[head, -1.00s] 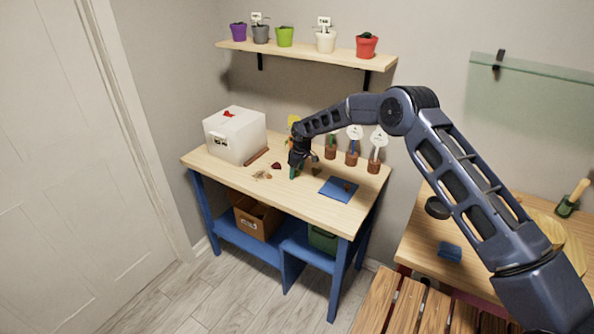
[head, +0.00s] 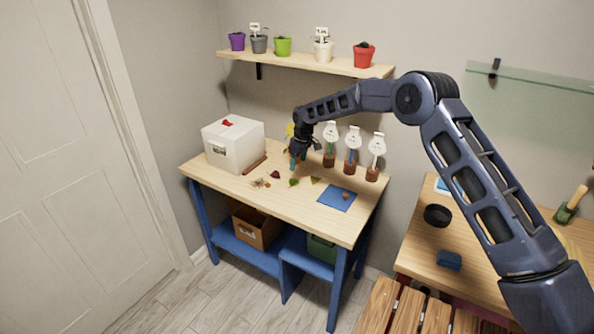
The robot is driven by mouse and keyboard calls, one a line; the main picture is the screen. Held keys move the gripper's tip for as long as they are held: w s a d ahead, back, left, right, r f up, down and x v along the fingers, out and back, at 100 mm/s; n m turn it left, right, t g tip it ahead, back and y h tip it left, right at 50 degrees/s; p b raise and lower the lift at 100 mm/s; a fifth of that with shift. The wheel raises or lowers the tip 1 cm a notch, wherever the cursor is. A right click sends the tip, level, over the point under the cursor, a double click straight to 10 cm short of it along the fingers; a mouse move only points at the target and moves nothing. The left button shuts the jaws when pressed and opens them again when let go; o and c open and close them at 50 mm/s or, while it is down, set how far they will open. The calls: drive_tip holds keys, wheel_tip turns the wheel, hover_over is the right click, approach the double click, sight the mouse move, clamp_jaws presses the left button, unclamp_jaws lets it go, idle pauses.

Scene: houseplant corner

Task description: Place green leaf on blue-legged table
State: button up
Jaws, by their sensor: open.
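The blue-legged table (head: 228,186) stands against the wall, with a light wooden top. A small green leaf (head: 294,182) lies flat on its top, near the middle. My gripper (head: 293,164) is open and empty, just above and behind the leaf and apart from it. Its fingers are small in this view, and the gap between them is hard to make out.
A white box (head: 234,144) stands at the table's left. Dark red (head: 275,174) and yellowish (head: 314,180) leaves lie near the green one. A blue mat (head: 337,198) lies to the right. Several labelled brown pots (head: 352,168) line the back. A shelf (head: 300,62) hangs above.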

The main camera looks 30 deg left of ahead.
drive_tip(key=shift+d+r, duration=0.15)
drive_tip(key=shift+r, duration=0.95)
drive_tip(key=shift+r, duration=0.1)
